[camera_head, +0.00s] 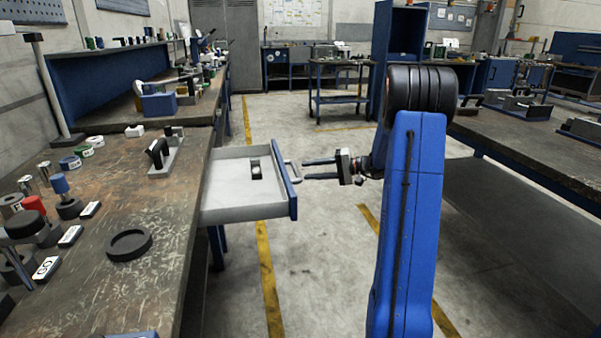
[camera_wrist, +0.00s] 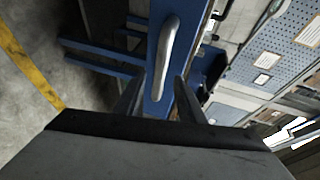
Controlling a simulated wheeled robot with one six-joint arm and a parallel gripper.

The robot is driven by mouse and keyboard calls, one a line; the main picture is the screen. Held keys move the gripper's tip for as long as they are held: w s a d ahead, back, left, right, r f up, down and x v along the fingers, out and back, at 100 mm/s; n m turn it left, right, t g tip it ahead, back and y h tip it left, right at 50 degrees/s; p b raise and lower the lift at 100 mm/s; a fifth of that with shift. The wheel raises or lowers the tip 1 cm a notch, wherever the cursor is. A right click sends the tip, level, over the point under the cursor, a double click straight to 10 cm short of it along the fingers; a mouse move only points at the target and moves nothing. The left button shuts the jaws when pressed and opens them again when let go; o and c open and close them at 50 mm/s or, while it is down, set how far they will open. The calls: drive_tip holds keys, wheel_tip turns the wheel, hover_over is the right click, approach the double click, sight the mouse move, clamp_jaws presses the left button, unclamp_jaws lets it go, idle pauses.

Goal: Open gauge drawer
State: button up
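The gauge drawer (camera_head: 240,212) is pulled out from the right side of the workbench, with its grey inside showing. A small dark object (camera_head: 255,168) lies in it. Its blue front bears a pale bar handle (camera_head: 293,173), which also shows in the wrist view (camera_wrist: 170,50). My gripper (camera_head: 305,171) is just right of the handle, fingers level and pointing at it. The two fingers are apart with nothing held between them. In the wrist view the handle lies ahead, in line with the gap between the fingers (camera_wrist: 160,85). I cannot tell whether they touch it.
The workbench (camera_head: 150,240) at the left holds a black ring (camera_head: 129,244), labelled blocks and several small parts. Another bench (camera_head: 530,130) stands at the right. A blue cart (camera_head: 341,98) stands at the back. The floor between the benches is clear.

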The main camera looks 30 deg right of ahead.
drive_tip(key=v, duration=1.1)
drive_tip(key=shift+d, duration=0.15)
drive_tip(key=shift+s+d, duration=0.1)
drive_tip(key=shift+s, duration=0.1)
